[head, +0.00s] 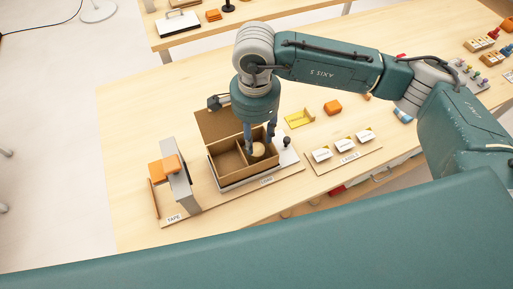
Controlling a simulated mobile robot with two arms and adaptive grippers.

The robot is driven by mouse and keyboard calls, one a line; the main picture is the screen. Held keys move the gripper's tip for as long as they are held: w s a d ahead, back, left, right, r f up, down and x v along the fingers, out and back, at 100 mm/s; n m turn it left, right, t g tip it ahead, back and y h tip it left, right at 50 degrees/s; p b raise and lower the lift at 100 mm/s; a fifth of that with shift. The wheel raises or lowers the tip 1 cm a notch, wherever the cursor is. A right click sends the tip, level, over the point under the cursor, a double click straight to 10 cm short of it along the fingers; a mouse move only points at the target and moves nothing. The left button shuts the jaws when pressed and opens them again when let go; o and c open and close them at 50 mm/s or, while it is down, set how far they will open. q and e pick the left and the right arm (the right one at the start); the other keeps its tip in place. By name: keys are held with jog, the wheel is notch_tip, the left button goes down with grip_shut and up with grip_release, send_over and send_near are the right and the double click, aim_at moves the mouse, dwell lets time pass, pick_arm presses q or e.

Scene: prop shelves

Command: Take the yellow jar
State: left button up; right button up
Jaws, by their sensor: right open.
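My right gripper (259,140) points down over the right compartment of an open cardboard box (228,160). Its dark blue fingers are apart. A small round pale-yellow thing (258,150) shows between and just below the fingertips; it looks like the top of a jar. I cannot tell whether the fingers touch it. Its lower part is hidden in the box. My left gripper is not in view.
The box stands on a white plate with a dark knob (287,141) at right. A grey tape stand (179,178) is left of it. The table's left part is clear.

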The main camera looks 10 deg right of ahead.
aim_at(256, 149)
jog(key=shift+s+f, duration=0.2)
jog(key=shift+f+p, duration=0.3)
jog(key=shift+p, duration=0.05)
notch_tip(256, 149, down, 4)
jog(key=shift+w+r+p, duration=0.1)
jog(key=shift+w+p, duration=0.05)
jog(key=shift+p, duration=0.7)
jog(key=shift+f, duration=0.45)
jog(key=shift+c, duration=0.2)
jog(key=c, duration=0.8)
